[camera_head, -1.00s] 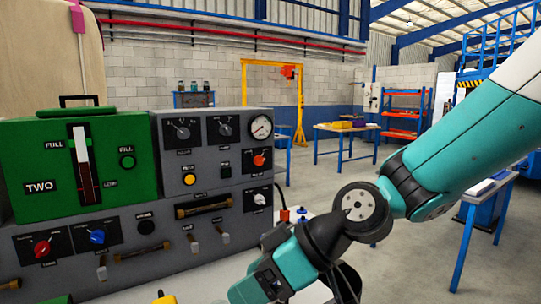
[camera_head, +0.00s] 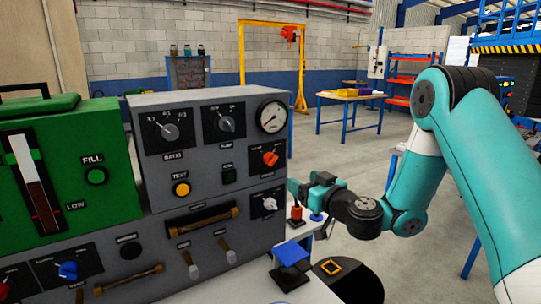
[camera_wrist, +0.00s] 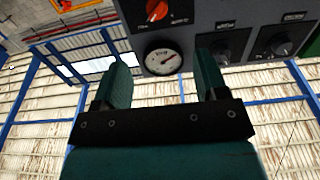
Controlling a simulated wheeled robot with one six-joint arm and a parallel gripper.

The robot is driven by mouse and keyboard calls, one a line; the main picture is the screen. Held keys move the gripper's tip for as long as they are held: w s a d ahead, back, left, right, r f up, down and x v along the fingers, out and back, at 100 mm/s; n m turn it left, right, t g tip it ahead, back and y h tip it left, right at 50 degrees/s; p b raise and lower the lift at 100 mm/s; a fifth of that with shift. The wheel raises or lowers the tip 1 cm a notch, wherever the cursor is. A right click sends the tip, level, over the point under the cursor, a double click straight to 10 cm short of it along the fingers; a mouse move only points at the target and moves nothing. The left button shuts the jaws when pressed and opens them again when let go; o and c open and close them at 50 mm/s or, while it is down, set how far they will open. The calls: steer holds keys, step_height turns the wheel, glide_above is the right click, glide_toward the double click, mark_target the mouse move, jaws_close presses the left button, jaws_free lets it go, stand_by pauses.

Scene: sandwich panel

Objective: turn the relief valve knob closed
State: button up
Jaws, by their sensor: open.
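The grey control panel (camera_head: 140,200) carries several knobs. An orange knob (camera_head: 270,158) sits below the round gauge (camera_head: 271,116), and a pale knob (camera_head: 269,204) sits lower. Their small labels are too blurred to tell which is the relief valve. In the wrist view the orange knob (camera_wrist: 157,10) is at the top edge, beyond the gauge (camera_wrist: 164,59). My gripper (camera_wrist: 163,62) is open and empty, its two teal fingers apart in front of the panel, touching no knob. In the head view my gripper (camera_head: 294,189) is just right of the panel's edge, partly hidden.
A green unit (camera_head: 95,150) adjoins the panel on the left. A red plunger-like part (camera_head: 296,212) and a blue block (camera_head: 291,253) stand on the bench at the right. A table (camera_head: 350,98) and orange shelves (camera_head: 405,95) are farther back, with open floor between.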

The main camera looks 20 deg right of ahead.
mark_target(274, 162)
steer(key=p+x, duration=0.4)
steer(key=x, duration=0.1)
steer(key=p+x, duration=0.4)
steer(key=x, duration=0.1)
steer(key=p+x, duration=0.5)
steer(key=shift+d, duration=0.25)
steer(key=shift+w+a, duration=0.1)
steer(key=shift+w, duration=0.25)
